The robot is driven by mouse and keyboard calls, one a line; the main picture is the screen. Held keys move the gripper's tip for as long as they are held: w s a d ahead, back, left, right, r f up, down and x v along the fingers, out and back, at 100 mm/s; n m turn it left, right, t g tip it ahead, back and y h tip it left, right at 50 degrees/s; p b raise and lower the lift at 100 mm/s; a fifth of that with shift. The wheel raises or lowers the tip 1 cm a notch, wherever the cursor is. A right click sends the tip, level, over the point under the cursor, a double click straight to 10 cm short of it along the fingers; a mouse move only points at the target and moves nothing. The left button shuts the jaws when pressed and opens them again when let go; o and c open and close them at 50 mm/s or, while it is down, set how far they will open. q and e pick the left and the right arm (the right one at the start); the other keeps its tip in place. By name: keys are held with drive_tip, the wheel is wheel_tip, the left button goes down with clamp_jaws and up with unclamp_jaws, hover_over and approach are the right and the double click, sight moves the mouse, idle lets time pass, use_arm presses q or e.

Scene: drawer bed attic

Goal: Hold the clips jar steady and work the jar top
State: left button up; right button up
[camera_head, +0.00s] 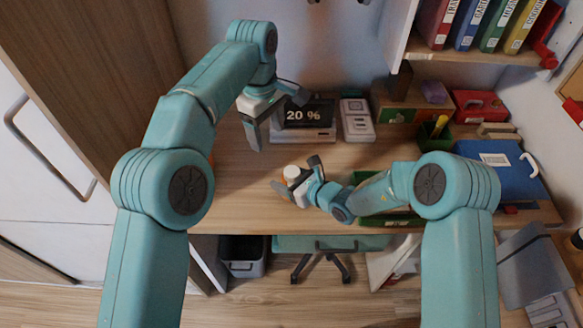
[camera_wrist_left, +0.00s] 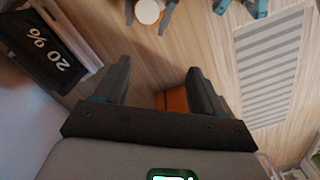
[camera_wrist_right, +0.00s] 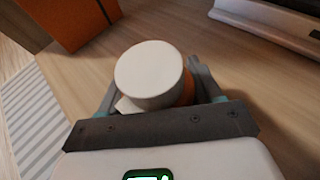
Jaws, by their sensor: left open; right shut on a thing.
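The clips jar has a white round top (camera_head: 292,171) and an orange body (camera_wrist_right: 188,90). It stands on the desk near its front edge. My right gripper (camera_head: 298,180) is shut around the jar's body below the top. In the right wrist view the white top (camera_wrist_right: 148,70) fills the space between the fingers and hides part of the body. My left gripper (camera_head: 272,122) is open and empty above the desk, behind and left of the jar. In the left wrist view the jar's top (camera_wrist_left: 149,11) shows at the upper edge, beyond the open fingers.
A display reading 20 % (camera_head: 308,115) stands close to my left gripper. An orange box (camera_wrist_left: 174,101) lies below my left fingers. A green tray (camera_head: 395,218) is right of the jar, partly under my right arm. A blue folder (camera_head: 500,165) lies at the right. Bare desk surrounds the jar's left side.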

use_arm(q)
drive_tip(key=m, duration=0.1)
hover_over(292, 171)
drive_tip(key=f, duration=0.1)
drive_tip(key=shift+y, duration=0.3)
wheel_tip(292, 171, down, 12)
drive_tip(key=shift+f, duration=0.1)
